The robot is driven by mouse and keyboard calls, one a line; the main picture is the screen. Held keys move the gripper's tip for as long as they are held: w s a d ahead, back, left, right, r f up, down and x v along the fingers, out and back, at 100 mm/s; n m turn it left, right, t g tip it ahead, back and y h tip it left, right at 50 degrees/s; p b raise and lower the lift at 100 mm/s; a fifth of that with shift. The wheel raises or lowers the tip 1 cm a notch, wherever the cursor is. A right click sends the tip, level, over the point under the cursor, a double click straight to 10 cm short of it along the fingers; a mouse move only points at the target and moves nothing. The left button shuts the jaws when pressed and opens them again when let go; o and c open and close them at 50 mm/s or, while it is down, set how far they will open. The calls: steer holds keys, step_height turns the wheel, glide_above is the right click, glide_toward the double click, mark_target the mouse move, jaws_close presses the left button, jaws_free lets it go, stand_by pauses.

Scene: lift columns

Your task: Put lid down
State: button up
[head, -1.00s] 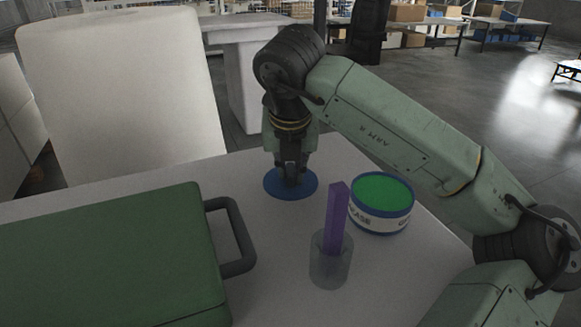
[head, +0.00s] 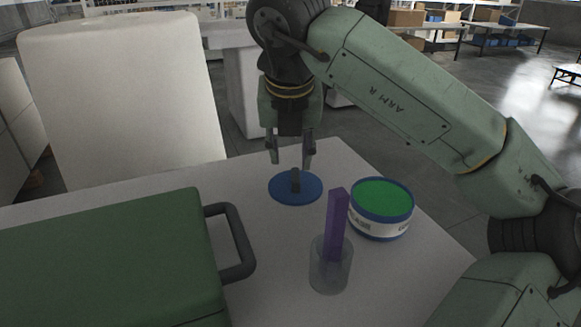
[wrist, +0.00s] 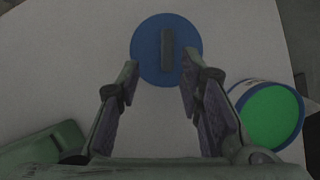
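The blue round lid (head: 309,196) with a dark upright handle (head: 295,180) lies flat on the white table. The lid also shows in the wrist view (wrist: 147,50), beyond my fingertips. My gripper (head: 291,160) is open and empty, above the lid and apart from its handle. In the wrist view my two fingers (wrist: 160,80) are spread wide with nothing between them. The grease tub (head: 381,222), white with blue rims and green contents, stands uncovered to the right of the lid. The tub also shows in the wrist view (wrist: 270,115).
A clear cup (head: 330,272) with a purple bar (head: 337,225) stands in front of the lid and tub. A green case (head: 110,262) with a dark handle lies at the left. A white chair-like block (head: 125,95) stands behind the table. The table around the lid's left side is clear.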

steer(key=shift+v, duration=2.75)
